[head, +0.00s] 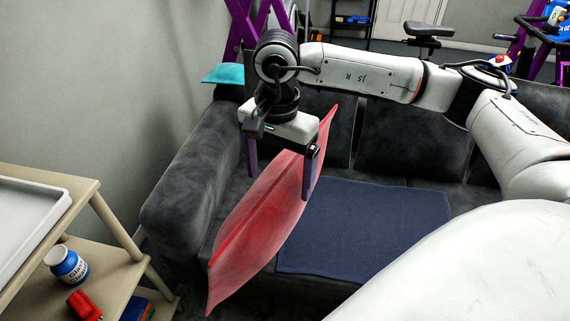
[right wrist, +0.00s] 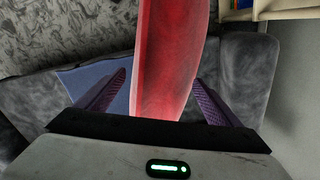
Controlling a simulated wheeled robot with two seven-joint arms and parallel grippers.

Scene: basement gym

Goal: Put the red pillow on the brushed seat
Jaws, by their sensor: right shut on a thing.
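The red pillow (head: 258,220) hangs tilted on edge in my right gripper (head: 283,168). The gripper's purple fingers are on both sides of the pillow's upper part. In the right wrist view the red pillow (right wrist: 165,60) stands between the two fingers. The brushed seat is the dark grey sofa (head: 180,190), with its backrest at the rear and an armrest at the left. The pillow is in front of and over the left part of its seat; its lower edge hides some of the seat, and I cannot tell if it touches. My left gripper is not in view.
A dark blue cloth (head: 372,225) lies flat on the sofa's seat. A wooden shelf (head: 95,187) at left holds a white tray (head: 28,215), a blue-labelled bottle (head: 66,264) and a red object (head: 84,305).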

